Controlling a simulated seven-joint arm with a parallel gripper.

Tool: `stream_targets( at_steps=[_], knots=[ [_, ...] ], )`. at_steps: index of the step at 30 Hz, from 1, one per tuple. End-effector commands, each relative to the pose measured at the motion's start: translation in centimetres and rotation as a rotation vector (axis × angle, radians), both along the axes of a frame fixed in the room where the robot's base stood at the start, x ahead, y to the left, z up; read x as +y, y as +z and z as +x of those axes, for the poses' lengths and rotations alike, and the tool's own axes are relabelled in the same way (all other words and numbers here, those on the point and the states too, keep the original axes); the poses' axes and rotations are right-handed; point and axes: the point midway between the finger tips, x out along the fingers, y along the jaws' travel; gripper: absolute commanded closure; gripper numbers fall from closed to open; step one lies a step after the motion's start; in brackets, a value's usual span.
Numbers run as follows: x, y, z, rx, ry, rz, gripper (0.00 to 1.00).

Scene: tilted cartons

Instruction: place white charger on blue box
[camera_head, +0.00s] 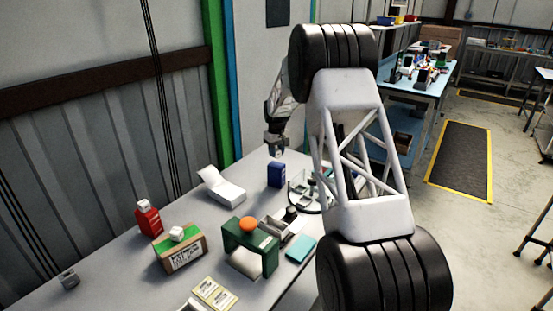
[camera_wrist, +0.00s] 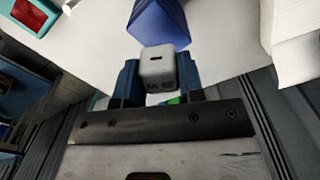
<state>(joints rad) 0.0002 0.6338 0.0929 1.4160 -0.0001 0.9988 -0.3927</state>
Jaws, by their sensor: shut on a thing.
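The white charger (camera_wrist: 157,62), a small block with a dark slot on its end, is between the two fingers of my gripper (camera_wrist: 158,80) in the wrist view. My gripper is shut on it. The blue box (camera_head: 276,174) stands upright on the table in the head view, and my gripper (camera_head: 275,143) is above it. In the wrist view the blue box (camera_wrist: 158,24) shows just beyond the charger, partly covered by it. I cannot tell the exact gap between them. The charger is too small to make out in the head view.
A corrugated wall (camera_head: 100,150) is behind. Clutter lies right of the blue box.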

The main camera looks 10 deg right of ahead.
Motion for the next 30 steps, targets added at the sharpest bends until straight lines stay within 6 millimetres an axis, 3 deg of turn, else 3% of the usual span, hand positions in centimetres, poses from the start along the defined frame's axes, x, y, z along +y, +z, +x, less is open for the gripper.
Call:
stream_targets(
  at_steps=[5, 15, 29, 30],
  knots=[
    [0.0, -0.3, 0.0, 0.001, 0.000, 0.000, 0.88],
    [0.0, -3.3, 0.0, 0.001, 0.000, 0.000, 0.88],
    [0.0, -3.8, 0.0, 0.001, 0.000, 0.000, 0.88],
    [0.0, -3.8, 0.0, 0.001, 0.000, 0.000, 0.63]
  ],
)
